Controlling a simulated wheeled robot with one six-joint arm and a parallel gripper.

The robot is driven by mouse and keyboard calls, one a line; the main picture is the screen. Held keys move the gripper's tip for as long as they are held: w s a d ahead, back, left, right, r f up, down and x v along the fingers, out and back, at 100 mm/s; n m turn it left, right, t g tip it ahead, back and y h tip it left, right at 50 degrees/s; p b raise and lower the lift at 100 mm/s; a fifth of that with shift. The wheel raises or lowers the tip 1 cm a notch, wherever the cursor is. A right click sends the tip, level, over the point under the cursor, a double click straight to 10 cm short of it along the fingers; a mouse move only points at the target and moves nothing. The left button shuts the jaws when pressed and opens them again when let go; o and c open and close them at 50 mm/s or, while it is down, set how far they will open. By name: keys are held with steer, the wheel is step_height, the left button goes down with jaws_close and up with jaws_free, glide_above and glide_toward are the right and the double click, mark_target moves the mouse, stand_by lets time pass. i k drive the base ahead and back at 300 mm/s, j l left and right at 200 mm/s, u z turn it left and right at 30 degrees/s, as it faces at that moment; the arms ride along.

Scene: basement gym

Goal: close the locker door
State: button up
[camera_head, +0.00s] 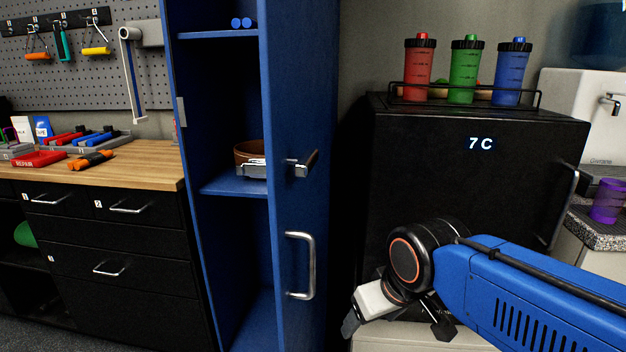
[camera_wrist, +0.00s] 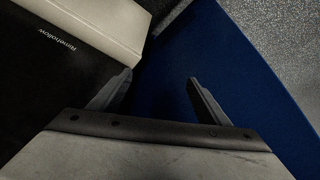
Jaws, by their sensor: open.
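The blue locker (camera_head: 228,187) stands open, with its shelves in view. Its blue door (camera_head: 318,215) is swung out toward me at the right side of the opening, and I see its outer face. A curved silver handle (camera_head: 302,265) is on the door near its free edge, with a latch lever (camera_head: 303,164) above it. My gripper (camera_head: 352,325) is low, right of the door and handle, apart from the handle. In the wrist view my gripper (camera_wrist: 160,78) is open with nothing between its fingers, facing a blue panel (camera_wrist: 215,70) that appears to be the door.
A black fridge (camera_head: 450,180) marked 7C stands right of the door, close behind my gripper, with a rack of shaker bottles on top. A wooden workbench (camera_head: 110,168) with drawers is at left. A bowl (camera_head: 248,152) sits on a locker shelf. Grey floor (camera_wrist: 275,40) shows beyond the panel.

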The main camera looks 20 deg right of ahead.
mark_target(295, 37)
steer(key=k+l+u, duration=0.15)
steer(key=l, duration=0.15)
steer(key=k+l+u, duration=0.65)
steer(key=k+j, duration=0.05)
